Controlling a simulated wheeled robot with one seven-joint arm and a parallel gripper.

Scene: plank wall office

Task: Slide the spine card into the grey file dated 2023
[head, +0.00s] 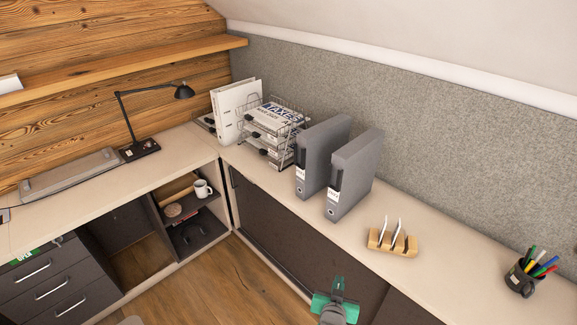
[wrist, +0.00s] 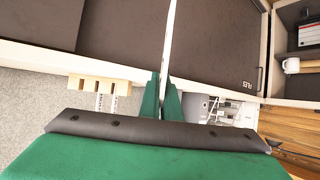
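Two grey files stand upright side by side on the pale worktop, a left file (head: 322,150) and a right file (head: 357,172). Each has a small white label low on its spine; the dates are too small to read. Right of them is a wooden rack (head: 378,243) with two white cards (head: 397,228) standing in it, tilted. The rack (wrist: 105,84) also shows in the wrist view, left of my fingers. My green gripper (head: 336,290) is in front of the cabinet, apart from files and rack.
A wire letter tray (head: 272,135) and white binders (head: 236,105) stand left of the files. A pen cup (head: 522,278) is at the far right. The worktop is clear between rack and pen cup. A felt panel (head: 430,130) rises behind.

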